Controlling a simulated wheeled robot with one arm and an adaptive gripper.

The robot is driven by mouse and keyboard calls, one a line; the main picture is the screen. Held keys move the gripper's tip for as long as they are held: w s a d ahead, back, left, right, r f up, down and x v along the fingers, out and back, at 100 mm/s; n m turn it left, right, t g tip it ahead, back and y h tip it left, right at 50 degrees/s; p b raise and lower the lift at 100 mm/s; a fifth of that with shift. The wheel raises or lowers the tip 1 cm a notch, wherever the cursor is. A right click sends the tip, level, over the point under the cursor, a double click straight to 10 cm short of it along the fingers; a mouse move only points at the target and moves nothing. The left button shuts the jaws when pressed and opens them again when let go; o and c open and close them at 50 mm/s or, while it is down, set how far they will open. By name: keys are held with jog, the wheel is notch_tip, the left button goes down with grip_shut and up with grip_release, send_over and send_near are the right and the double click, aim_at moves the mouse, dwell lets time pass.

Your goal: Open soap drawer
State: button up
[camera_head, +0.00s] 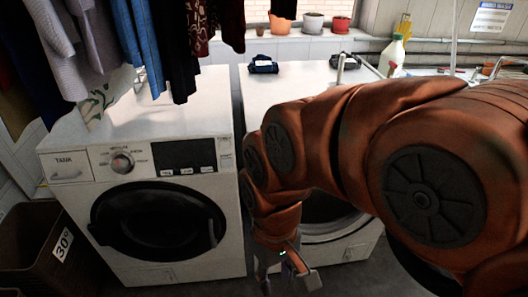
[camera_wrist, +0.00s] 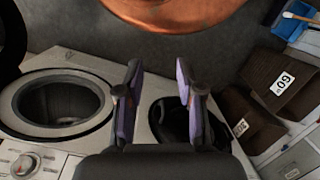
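The soap drawer (camera_head: 65,168) is the white panel marked "TANK" at the upper left front of the left washing machine (camera_head: 212,215). It looks shut, flush with the front, with a small recessed grip. My gripper (camera_head: 290,277) hangs low in front of the right machine, well to the right of the drawer and lower in the picture. In the wrist view my gripper (camera_wrist: 160,88) has its two fingers spread, with nothing between them. The left machine's black door (camera_wrist: 172,122) shows behind the fingers there. I cannot make out the drawer in the wrist view.
The right machine (camera_head: 300,85) is partly hidden behind my arm. Clothes (camera_head: 150,35) hang above the left machine. A brown basket (camera_head: 45,245) marked "30" stands left of it; another basket (camera_wrist: 275,85) shows in the wrist view. Floor before the left machine looks clear.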

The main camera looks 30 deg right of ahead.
jog(key=w+a+f+m+t+y+b, duration=0.1)
jog(key=w+a+f+y+b, duration=0.2)
jog(key=w, duration=0.3)
jog(key=w+a+f+m+t+y+b, duration=0.1)
jog(key=w+a+f+y+b, duration=0.1)
jog(key=w+a+y+b, duration=0.3)
jog(key=w+d+f+m+t+y+b, duration=0.1)
jog(key=w+d+m+t+b, duration=0.4)
jog(key=w, duration=0.7)
jog(key=w+d+f+m+t+h+b, duration=0.1)
jog(key=w+d+f+m+t+b, duration=0.15)
jog(key=d, duration=0.75)
jog(key=w+d+f+m+t+h+b, duration=0.1)
jog(key=w+d+m+t+b, duration=0.2)
jog(key=d, duration=0.7)
jog(key=w+d+f+m+t+h+b, duration=0.1)
jog(key=w+d+m+t, duration=0.3)
jog(key=d, duration=0.7)
jog(key=shift+n+t, duration=0.35)
jog(key=shift+n, duration=0.5)
jog(key=shift+a+x, duration=0.15)
jog(key=shift+x, duration=1.55)
jog(key=shift+a+x, duration=0.15)
jog(key=shift+x, duration=1.55)
jog(key=shift+s+f, duration=0.15)
grip_shut()
